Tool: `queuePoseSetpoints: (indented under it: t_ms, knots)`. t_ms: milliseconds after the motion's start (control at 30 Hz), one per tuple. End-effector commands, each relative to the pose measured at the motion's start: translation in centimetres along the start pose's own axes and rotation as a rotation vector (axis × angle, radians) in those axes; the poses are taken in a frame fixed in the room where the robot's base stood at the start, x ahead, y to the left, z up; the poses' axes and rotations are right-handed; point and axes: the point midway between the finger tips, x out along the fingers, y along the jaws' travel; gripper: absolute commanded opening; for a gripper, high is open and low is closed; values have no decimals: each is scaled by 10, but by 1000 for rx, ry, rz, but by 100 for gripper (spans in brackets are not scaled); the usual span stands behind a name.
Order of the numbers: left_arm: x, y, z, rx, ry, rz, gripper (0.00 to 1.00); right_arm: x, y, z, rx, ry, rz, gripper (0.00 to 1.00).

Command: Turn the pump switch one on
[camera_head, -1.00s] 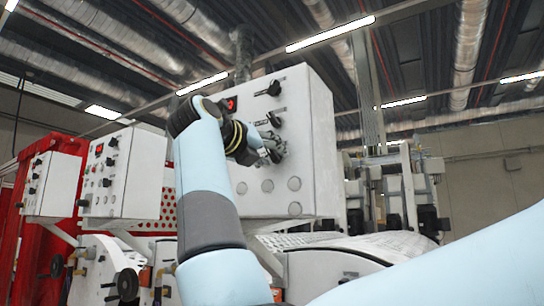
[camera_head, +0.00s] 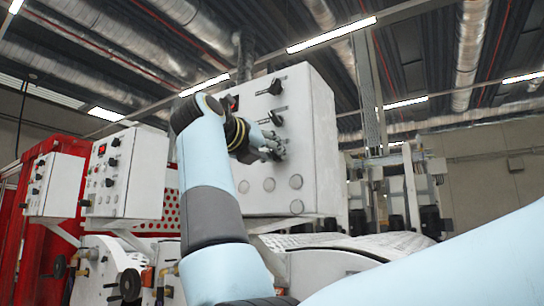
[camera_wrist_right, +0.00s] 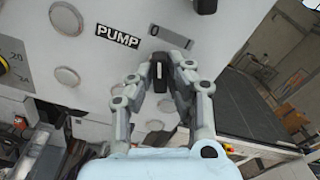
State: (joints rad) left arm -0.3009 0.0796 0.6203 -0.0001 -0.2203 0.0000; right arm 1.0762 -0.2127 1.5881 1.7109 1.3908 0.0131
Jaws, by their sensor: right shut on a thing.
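The pump switch (camera_wrist_right: 158,77) is a black knob with a white mark, below and right of the PUMP label (camera_wrist_right: 117,36) on a white panel. A small "0" marking shows to the right of that label. My right gripper (camera_wrist_right: 160,70) has its two grey fingers on both sides of the knob and is shut on it. In the head view my right gripper (camera_head: 268,147) is at the front of the white control box (camera_head: 317,150), below two black knobs, and hides the switch. My left gripper is not in view.
Black knobs (camera_head: 275,87) sit above my gripper, and round grey buttons (camera_head: 270,185) below it. More control boxes (camera_head: 137,172) stand at the left. Machine parts (camera_head: 350,246) lie below the box. A dark belt-like surface (camera_wrist_right: 250,105) shows right of the panel in the wrist view.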

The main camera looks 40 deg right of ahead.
Motion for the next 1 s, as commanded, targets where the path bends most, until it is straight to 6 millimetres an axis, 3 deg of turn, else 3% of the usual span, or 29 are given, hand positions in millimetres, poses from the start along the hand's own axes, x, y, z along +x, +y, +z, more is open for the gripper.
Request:
queuePoseSetpoints:
  t_ms: [500,1000]
  knots:
    - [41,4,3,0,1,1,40,0,2,-3,444,0,0,0]
    - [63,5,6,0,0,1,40,0,2,-2,839,2,0,0]
